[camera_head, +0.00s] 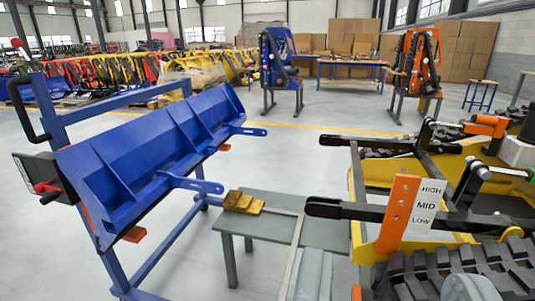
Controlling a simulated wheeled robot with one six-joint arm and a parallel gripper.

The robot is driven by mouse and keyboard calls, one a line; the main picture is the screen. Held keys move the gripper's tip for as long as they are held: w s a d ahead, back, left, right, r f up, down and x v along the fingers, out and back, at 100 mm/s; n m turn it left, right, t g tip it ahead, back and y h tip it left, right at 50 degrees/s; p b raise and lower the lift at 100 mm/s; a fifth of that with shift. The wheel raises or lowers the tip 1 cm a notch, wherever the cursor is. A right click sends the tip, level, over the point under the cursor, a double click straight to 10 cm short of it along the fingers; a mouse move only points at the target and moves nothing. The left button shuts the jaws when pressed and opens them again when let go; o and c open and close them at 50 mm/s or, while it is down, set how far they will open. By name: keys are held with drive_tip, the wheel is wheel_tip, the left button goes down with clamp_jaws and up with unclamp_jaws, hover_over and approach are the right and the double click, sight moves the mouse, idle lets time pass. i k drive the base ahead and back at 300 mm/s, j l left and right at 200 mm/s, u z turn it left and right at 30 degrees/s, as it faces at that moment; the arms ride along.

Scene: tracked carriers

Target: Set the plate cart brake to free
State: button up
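The blue plate (150,150) rests tilted on a blue-framed cart (150,268) at the left. A dark panel (38,168) with a small red-ended lever (46,187) sits at the cart's near left end; which setting it is in cannot be read. A black bent handle (22,118) is on the frame above it. Two pale grey rounded shapes, one at the bottom middle (312,276) and one at the bottom right (470,289), are cut by the lower edge. I cannot tell whether they are my gripper's fingers. Nothing is seen touching the lever.
A yellow tracked carrier (362,225) with black arms fills the right, with an orange lever (398,212) by a HIGH, MID, LOW sign (426,205). A grey table (322,231) holding yellow blocks (243,202) stands between carrier and cart.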

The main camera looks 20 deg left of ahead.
sight(16, 42)
drive_tip(key=i+j+z, duration=0.15)
drive_tip(key=j, duration=0.55)
drive_tip(key=j+z, duration=0.1)
drive_tip(key=j, duration=0.6)
drive_tip(key=j+z, duration=0.15)
drive_tip(key=j, duration=0.6)
drive_tip(key=j+z, duration=0.1)
drive_tip(key=j, duration=0.6)
drive_tip(key=j+z, duration=0.15)
drive_tip(key=j, duration=0.6)
drive_tip(key=k+j+z, duration=0.1)
drive_tip(key=j, duration=0.6)
drive_tip(key=k+j+z, duration=0.15)
drive_tip(key=j, duration=0.55)
drive_tip(key=j+z, duration=0.1)
drive_tip(key=j, duration=1.1)
